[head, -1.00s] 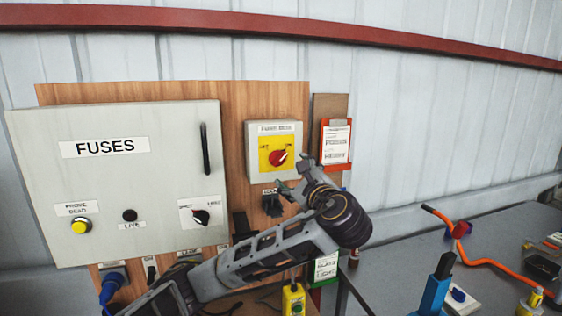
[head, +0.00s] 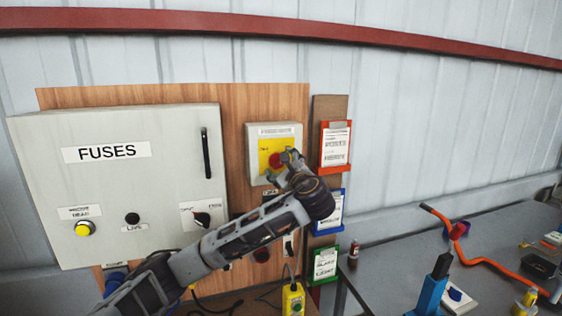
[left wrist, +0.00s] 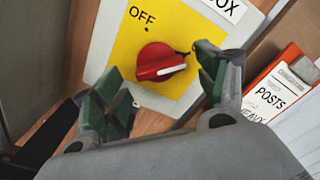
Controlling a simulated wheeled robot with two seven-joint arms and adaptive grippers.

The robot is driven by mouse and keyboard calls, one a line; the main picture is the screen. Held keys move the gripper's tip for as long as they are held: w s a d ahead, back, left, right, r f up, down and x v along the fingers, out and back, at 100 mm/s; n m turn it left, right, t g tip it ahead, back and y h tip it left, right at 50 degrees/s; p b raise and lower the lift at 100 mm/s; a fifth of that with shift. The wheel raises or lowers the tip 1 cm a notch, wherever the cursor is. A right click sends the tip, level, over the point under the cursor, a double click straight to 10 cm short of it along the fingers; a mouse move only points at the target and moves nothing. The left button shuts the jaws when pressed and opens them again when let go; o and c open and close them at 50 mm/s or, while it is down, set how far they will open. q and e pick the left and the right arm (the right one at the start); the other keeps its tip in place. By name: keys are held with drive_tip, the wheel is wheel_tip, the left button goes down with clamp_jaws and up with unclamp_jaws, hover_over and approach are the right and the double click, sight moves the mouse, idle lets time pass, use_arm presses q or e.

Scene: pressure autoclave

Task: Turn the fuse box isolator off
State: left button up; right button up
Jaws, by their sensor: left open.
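The isolator is a grey box (head: 252,136) with a yellow plate (head: 264,147) and a red knob (head: 275,160), mounted on the wooden board. In the left wrist view, the red knob (left wrist: 158,62) has a white mark toward the right, and the printed OFF lies above it to the left. A label ending in "OX" is partly cut off. My left gripper (head: 281,167) is open in front of the knob. In the left wrist view, its green-padded fingers (left wrist: 160,84) stand on either side of the knob's lower part, apart from it. My right gripper is not in view.
The grey FUSES cabinet (head: 110,185) with a black handle (head: 206,152) is to the left. Red, blue and green card holders (head: 335,168) hang close on the right. A grey bench (head: 400,270) with tools stands at lower right.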

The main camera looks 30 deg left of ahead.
use_arm(q)
drive_tip(key=shift+x, duration=1.25)
drive_tip(key=shift+c, duration=0.5)
drive_tip(key=c, duration=0.9)
